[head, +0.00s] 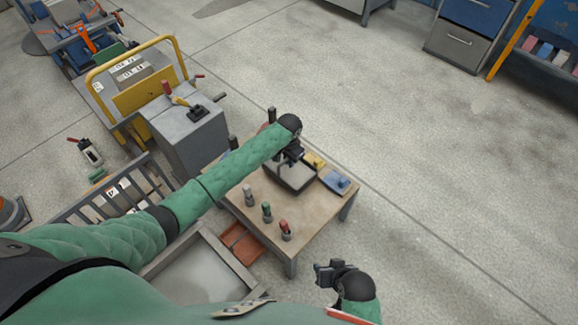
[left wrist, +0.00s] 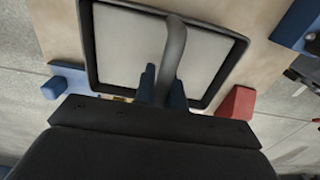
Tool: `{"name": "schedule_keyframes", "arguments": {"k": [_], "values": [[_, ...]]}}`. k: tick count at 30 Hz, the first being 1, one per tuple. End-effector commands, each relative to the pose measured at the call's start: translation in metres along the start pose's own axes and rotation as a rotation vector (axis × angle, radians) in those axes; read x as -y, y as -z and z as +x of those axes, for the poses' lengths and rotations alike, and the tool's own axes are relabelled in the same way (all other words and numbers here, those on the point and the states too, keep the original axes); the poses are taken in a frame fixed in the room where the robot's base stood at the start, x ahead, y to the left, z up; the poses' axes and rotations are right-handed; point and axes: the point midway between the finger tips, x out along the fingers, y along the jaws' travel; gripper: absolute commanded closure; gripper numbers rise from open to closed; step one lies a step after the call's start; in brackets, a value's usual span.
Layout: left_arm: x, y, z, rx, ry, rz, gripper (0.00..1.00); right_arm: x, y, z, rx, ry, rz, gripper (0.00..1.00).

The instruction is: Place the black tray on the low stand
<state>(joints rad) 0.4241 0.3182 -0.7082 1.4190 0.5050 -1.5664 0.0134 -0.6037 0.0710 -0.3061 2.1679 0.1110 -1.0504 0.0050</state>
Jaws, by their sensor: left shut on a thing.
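The black tray (head: 293,177), with a black rim and a pale grey inside, is at the wooden-topped table (head: 258,212) in the head view. In the left wrist view the tray (left wrist: 120,42) fills the upper middle, with a dark curved handle (left wrist: 174,45) over it. My left gripper (head: 291,156) is shut on the handle; its fingers also show in the left wrist view (left wrist: 163,88). I cannot tell whether the tray touches the tabletop. My right gripper (head: 326,273) is off the table's front right, away from the tray; its jaw opening is unclear. I cannot tell which surface is the low stand.
A blue item (head: 337,181) and a yellow item (head: 314,161) lie beside the tray. A grey cabinet (head: 190,140) stands behind left. The floor to the right is clear.

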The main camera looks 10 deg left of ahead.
Motion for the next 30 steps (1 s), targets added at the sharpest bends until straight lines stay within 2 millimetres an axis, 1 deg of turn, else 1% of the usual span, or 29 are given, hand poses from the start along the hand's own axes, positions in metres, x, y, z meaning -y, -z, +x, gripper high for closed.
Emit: {"name": "schedule_keyframes", "arguments": {"k": [2, 9, 12, 21, 22, 25, 30], "values": [[0.0, 0.001, 0.005, -0.001, 0.0, 0.0, 1.0, 0.0, 0.0, 0.0, 0.001, 0.0, 0.0, 0.64], [-0.001, 0.001, 0.033, -0.001, -0.001, 0.0, 1.0, 0.001, 0.001, -0.003, 0.003, 0.0, 0.0, 0.64], [-0.001, 0.001, 0.036, -0.003, 0.0, 0.0, 1.0, 0.001, 0.002, -0.004, 0.002, 0.0, 0.0, 0.64], [-0.001, 0.001, 0.038, -0.002, 0.0, 0.0, 1.0, 0.001, 0.002, -0.005, 0.003, 0.0, 0.0, 0.64], [-0.001, 0.0, 0.04, 0.0, -0.001, 0.0, 0.86, 0.001, 0.002, -0.005, 0.004, 0.0, 0.0, 0.64], [-0.001, 0.0, 0.04, 0.0, 0.0, 0.0, 0.66, 0.001, 0.003, -0.005, 0.004, 0.0, -0.001, 0.64], [-0.001, 0.0, 0.039, 0.0, 0.0, 0.0, 0.66, 0.0, 0.004, -0.006, 0.003, -0.001, -0.001, 0.64]]}}
